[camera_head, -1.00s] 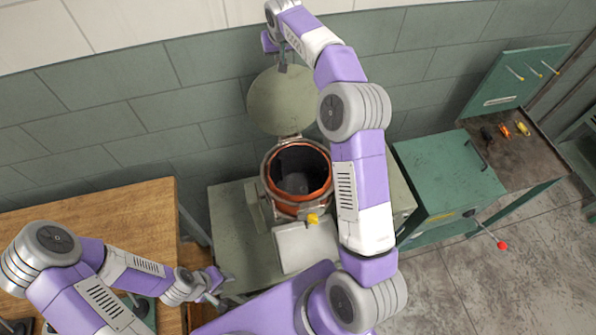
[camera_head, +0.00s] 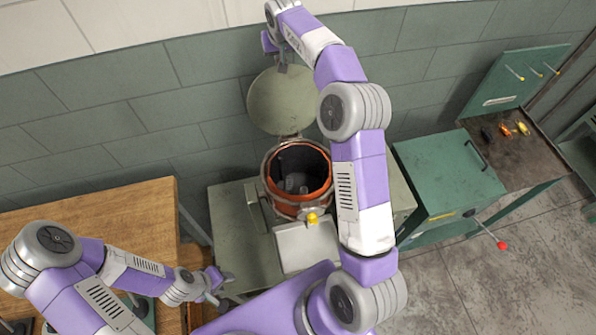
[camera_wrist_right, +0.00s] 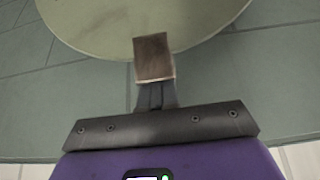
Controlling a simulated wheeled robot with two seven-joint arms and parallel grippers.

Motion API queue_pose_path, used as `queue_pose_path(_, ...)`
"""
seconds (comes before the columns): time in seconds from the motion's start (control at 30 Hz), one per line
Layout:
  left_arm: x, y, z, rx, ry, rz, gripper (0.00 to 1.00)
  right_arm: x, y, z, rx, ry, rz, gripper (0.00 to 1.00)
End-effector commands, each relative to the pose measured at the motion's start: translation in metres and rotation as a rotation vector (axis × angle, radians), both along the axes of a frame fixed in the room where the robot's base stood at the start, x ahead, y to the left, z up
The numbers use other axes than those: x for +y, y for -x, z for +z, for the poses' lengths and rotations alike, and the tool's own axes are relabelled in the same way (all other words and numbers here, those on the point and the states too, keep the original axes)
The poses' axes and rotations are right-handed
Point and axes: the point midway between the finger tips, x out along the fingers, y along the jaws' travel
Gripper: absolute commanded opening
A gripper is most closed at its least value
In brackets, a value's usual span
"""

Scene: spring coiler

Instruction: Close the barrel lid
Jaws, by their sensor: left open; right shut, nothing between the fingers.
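The barrel (camera_head: 296,208) is a round drum with an orange-brown rim, standing open on a green-grey stand. Its dark inside shows, with some greyish shapes at the bottom. The round olive barrel lid (camera_head: 279,102) stands raised at the back of the barrel, near the wall. My right gripper (camera_head: 283,66) is shut and empty at the top edge of the lid. In the right wrist view the shut fingers (camera_wrist_right: 152,58) overlap the edge of the lid (camera_wrist_right: 140,18); I cannot tell whether they touch. My left gripper (camera_head: 222,288) is open and empty, low and left of the barrel.
A wooden table (camera_head: 95,225) is at the left. A green metal box (camera_head: 446,180) with a red-knobbed lever (camera_head: 501,245) stands right of my right arm. A brown bench (camera_head: 520,160) with small coloured items is further right. A tiled wall (camera_head: 130,100) closes the back.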

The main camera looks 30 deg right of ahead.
Motion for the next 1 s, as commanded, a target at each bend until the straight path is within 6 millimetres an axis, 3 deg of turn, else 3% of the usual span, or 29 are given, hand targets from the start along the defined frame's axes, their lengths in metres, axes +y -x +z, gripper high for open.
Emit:
queue_pose_path(0.6,0.0,0.0,-0.02,0.0,0.0,0.0,0.43,0.0,0.0,-0.031,0.0,0.0,0.0,0.0)
queue_pose_path(1.0,0.0,0.0,-0.022,0.0,0.0,0.0,0.43,0.001,0.002,-0.035,0.007,0.0,0.0,0.0)
